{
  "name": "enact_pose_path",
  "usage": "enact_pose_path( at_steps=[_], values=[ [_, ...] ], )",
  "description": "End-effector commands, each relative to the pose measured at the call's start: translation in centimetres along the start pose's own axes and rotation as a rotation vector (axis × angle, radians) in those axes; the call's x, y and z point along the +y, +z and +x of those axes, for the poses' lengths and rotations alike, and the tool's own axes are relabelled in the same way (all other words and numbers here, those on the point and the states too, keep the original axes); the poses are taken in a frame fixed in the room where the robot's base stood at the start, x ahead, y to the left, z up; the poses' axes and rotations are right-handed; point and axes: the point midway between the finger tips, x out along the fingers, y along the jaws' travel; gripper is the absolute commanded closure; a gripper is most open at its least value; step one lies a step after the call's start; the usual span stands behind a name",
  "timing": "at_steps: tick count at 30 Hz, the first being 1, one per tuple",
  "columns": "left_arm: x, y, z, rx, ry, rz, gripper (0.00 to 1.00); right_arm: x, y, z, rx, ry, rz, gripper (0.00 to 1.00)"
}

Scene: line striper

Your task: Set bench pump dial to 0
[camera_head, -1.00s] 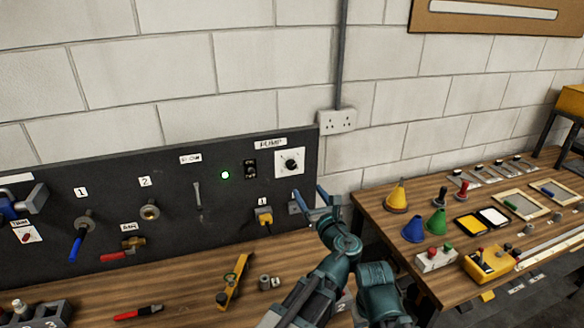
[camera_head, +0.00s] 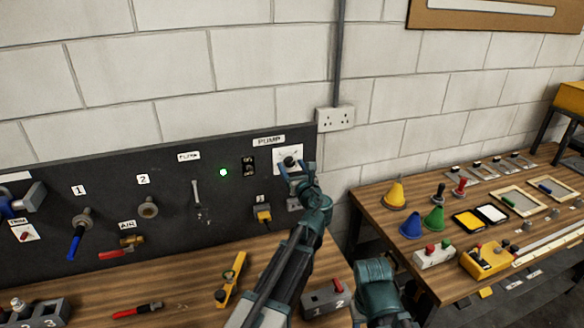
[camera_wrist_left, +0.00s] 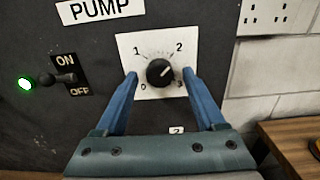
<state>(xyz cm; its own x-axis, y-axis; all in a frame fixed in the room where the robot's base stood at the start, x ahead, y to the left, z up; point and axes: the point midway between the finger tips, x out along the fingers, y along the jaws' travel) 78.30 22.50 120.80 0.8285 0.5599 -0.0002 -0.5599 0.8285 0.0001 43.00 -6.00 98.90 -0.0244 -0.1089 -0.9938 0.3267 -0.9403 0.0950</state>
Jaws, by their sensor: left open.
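The pump dial (camera_wrist_left: 160,72) is a round black knob on a white plate (camera_wrist_left: 128,45) marked 0 to 3, under the PUMP label. In the wrist view its white pointer line aims up and right, towards the 2. In the head view the dial (camera_head: 290,162) shows just above my left gripper (camera_head: 293,172). My left gripper (camera_wrist_left: 160,78) is open, with one blue finger to each side of the knob. I see a gap on both sides; whether the fingertips reach the knob's depth I cannot tell. My right gripper is not in view.
The ON/OFF switch (camera_wrist_left: 65,78) and lit green lamp (camera_wrist_left: 25,83) sit left of the dial. A yellow plug (camera_head: 263,213) is on the panel below. A wall socket (camera_head: 335,118) is at upper right. Cones and tools stand on the right bench (camera_head: 375,207).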

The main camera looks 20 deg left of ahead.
Motion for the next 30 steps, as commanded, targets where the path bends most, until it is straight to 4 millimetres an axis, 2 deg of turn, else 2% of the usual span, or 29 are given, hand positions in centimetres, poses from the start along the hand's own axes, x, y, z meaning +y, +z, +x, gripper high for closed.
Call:
enact_pose_path(
  at_steps=[8,11,18,21,30],
  values=[
    [0.01,0.0,0.13,0.0,0.0,0.0,0.28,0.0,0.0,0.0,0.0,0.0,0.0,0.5],
    [0.01,0.0,0.12,0.0,0.0,0.0,0.43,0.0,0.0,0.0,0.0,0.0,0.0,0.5],
    [0.0,0.0,0.1,0.0,0.0,0.0,0.86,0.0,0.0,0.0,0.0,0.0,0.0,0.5],
    [0.0,0.0,0.1,0.0,0.0,0.0,1.0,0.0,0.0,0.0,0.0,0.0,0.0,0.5],
    [0.0,0.0,0.09,0.0,0.0,-0.027,1.0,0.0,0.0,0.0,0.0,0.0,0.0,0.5]
  ],
)
